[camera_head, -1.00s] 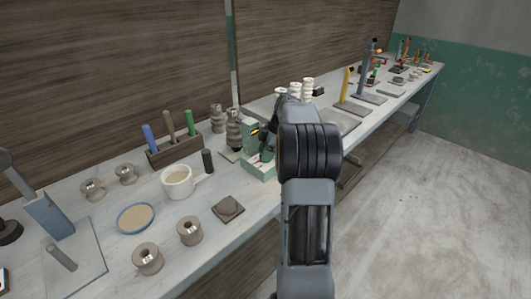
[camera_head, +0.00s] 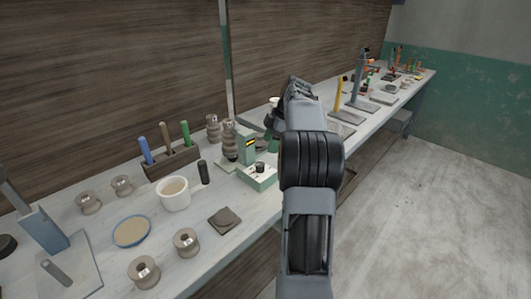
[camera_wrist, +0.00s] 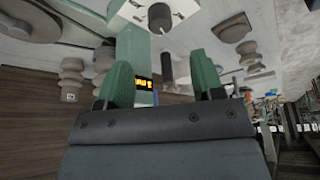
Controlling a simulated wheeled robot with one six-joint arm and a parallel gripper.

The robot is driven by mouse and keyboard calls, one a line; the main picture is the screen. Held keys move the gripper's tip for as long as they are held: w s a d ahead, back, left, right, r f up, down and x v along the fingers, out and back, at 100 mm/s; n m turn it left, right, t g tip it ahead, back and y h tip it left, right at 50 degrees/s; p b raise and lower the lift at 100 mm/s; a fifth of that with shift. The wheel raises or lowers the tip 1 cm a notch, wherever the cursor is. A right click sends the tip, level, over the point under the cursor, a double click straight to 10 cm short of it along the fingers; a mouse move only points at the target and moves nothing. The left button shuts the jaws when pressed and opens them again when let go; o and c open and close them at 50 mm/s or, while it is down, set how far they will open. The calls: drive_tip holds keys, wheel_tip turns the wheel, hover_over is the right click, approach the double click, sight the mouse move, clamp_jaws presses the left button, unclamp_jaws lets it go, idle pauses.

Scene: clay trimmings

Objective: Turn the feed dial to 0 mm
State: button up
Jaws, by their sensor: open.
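The pale green feed device (camera_head: 257,180) stands near the bench's front edge, partly behind my arm in the head view. A dark round dial (camera_head: 260,167) sits on its low base. A small yellow-lit display (camera_head: 250,143) is on its upright post; I cannot read it. In the wrist view, the dial (camera_wrist: 160,17) is at the top edge, with dark marks beside it, and the display (camera_wrist: 144,84) glows between my fingers. My gripper (camera_wrist: 160,78) is open, its green fingers apart with nothing held between them. The dial is clear of the fingers. Its setting is not legible.
Ribbed grey insulators (camera_head: 229,140) stand behind the device. A dark cylinder (camera_head: 203,172), a white mug (camera_head: 174,194) and a tool rack (camera_head: 172,161) are to its left. A square plate (camera_head: 225,220) lies in front. Tools and flat plates fill the bench further right.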

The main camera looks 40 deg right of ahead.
drive_tip(key=shift+p+v, duration=0.35)
drive_tip(key=shift+v, duration=2)
drive_tip(key=shift+d, duration=0.1)
